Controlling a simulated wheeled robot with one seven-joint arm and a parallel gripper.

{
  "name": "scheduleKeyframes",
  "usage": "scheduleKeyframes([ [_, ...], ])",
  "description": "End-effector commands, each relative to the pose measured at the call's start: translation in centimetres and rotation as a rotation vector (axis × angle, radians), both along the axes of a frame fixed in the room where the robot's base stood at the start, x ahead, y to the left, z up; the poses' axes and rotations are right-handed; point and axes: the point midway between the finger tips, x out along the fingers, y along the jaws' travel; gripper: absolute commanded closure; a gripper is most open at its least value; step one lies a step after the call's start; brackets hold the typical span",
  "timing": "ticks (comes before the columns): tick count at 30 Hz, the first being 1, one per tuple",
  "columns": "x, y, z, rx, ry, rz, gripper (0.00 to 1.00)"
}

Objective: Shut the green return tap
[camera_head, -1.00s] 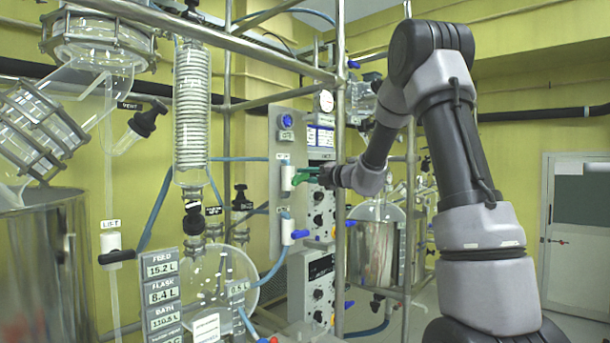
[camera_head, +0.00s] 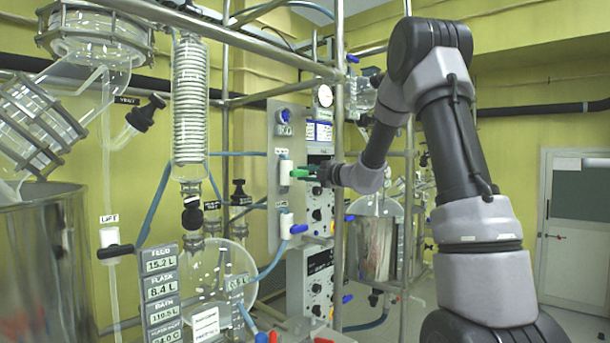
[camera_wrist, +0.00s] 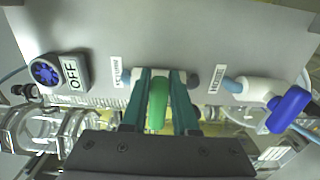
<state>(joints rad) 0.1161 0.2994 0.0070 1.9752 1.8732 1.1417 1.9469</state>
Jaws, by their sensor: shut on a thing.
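The green tap handle (camera_head: 299,173) sits on a white valve body (camera_head: 286,173) on the grey panel. My gripper (camera_head: 313,171) reaches it from the right. In the wrist view, the green handle (camera_wrist: 158,104) lies between the two teal fingers of my gripper (camera_wrist: 160,110), which are shut on it. There the handle looks crosswise to the line of its valve body, though foreshortening makes the exact angle hard to tell. The fingers hide part of the valve body.
A blue-handled tap (camera_head: 297,229) is below the green one on the panel (camera_head: 272,140). A blue knob (camera_head: 285,116) is above, beside an OFF sign (camera_wrist: 72,73). A metal frame post (camera_head: 339,200) stands close to my wrist. Glassware fills the left.

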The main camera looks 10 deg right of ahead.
Motion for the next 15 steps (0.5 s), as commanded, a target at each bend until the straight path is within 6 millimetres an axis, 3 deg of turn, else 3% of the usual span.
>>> scheduleKeyframes([
  [6, -0.01, -0.08, -0.17, 0.000, 0.004, -0.002, 1.00],
  [7, -0.01, -0.08, -0.17, 0.000, 0.004, -0.002, 0.69],
  [9, -0.01, -0.08, -0.16, 0.000, 0.003, -0.001, 0.43],
  [15, -0.01, -0.04, -0.09, 0.000, 0.001, -0.001, 0.43],
])
